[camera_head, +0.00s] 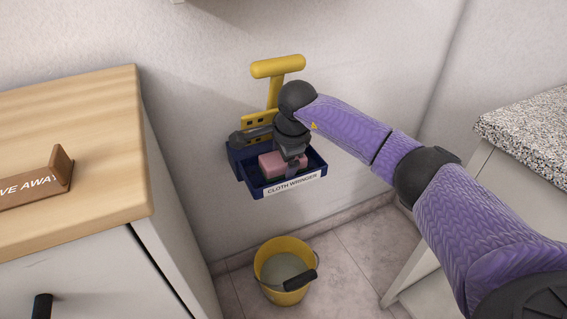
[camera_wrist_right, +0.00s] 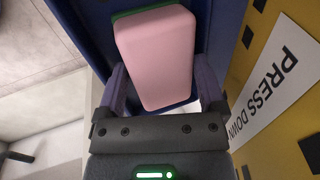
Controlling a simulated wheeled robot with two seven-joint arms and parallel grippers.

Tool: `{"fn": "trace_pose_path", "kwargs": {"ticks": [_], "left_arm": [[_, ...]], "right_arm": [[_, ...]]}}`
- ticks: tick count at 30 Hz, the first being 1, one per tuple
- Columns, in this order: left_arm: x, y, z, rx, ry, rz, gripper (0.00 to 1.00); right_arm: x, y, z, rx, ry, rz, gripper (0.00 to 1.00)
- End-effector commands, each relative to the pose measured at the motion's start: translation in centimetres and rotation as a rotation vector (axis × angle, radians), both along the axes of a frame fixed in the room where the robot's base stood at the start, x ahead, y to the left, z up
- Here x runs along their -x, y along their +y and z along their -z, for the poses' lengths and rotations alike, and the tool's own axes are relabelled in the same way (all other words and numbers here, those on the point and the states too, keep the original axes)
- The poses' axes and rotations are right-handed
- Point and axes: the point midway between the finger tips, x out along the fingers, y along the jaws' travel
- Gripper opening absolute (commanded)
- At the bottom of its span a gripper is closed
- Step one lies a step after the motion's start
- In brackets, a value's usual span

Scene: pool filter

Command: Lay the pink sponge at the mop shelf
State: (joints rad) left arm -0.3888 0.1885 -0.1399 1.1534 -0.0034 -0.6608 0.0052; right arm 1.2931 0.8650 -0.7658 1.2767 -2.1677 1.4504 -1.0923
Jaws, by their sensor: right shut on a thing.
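The pink sponge (camera_head: 270,164) has a green layer on one side, seen in the wrist view (camera_wrist_right: 157,58). It is in or just above the dark blue tray (camera_head: 312,158) of the wall-mounted wringer labelled "CLOTH WRINGER". I cannot tell whether it touches the tray floor. My right gripper (camera_head: 290,168) points down over the tray and is shut on the sponge, with a finger on each side. Nothing in view is labelled as the mop shelf. My left gripper is not in view.
A yellow bucket (camera_head: 264,262) stands on the floor below. A wood-topped cabinet (camera_head: 100,110) with a "...VE AWAY" sign is at left; a speckled counter (camera_head: 530,125) is at right.

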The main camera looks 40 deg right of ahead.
Motion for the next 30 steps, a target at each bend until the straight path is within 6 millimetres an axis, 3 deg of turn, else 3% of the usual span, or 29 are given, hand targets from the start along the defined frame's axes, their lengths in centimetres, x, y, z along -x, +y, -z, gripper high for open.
{"fn": "trace_pose_path", "kwargs": {"ticks": [14,30], "left_arm": [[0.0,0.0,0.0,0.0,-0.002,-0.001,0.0],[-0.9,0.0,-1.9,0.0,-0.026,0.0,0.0]], "right_arm": [[0.0,0.0,0.0,0.0,0.003,0.0,0.05],[0.0,0.0,-3.2,0.0,-0.002,0.0,0.05]]}}
